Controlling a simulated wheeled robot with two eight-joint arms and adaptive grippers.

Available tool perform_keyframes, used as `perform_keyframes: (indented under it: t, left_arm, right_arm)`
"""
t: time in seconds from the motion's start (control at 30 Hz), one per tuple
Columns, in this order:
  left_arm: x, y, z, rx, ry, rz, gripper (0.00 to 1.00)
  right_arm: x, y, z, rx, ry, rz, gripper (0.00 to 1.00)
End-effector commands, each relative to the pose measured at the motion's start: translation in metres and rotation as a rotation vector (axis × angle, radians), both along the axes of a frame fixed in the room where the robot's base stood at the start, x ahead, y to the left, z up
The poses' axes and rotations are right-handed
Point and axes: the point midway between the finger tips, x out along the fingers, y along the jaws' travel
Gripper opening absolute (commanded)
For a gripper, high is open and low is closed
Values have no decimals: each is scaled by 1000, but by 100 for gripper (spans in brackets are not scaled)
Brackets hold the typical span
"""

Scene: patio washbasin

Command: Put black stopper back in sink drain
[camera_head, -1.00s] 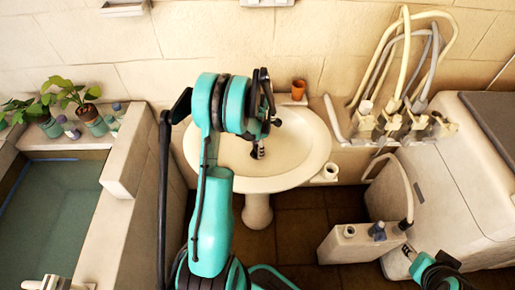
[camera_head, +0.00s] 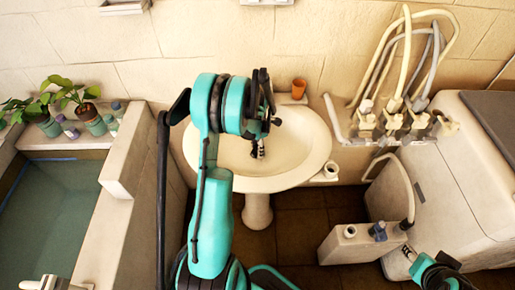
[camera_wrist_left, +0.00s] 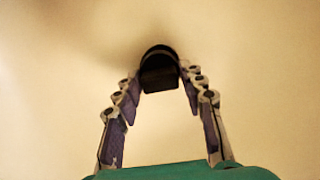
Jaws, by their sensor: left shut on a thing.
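The white oval sink (camera_head: 300,150) stands against the wall in the head view. My left gripper (camera_head: 257,152) reaches down into its bowl from the left. In the left wrist view the black stopper (camera_wrist_left: 159,72) sits between the fingertips of my left gripper (camera_wrist_left: 160,85), which is shut on it. The pale bowl surface fills the background there. The drain does not show; I cannot tell whether the stopper touches it. My right gripper (camera_head: 408,254) is partly visible at the lower right, and its fingers are too small to read.
A terracotta cup (camera_head: 299,88) stands on the sink's back edge. Hoses and taps (camera_head: 393,118) hang on the wall to the right. A beige canister (camera_head: 345,245) stands on the floor near my right arm. A water basin (camera_head: 45,215) with potted plants is at the left.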

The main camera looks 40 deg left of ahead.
Motion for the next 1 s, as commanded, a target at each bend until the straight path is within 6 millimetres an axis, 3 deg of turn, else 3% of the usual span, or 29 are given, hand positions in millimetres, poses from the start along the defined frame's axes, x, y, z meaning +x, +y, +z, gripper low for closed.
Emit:
perform_keyframes:
  t: [0.87,0.9,1.0]
  left_arm:
    - [0,0,-13,0,0,0,7]
    - [0,0,-12,0,0,0,49]
    - [0,0,-11,0,0,0,49]
  right_arm:
    - [0,0,-11,0,0,0,40]
    - [0,0,-10,0,0,0,40]
    - [0,0,-10,0,0,0,40]
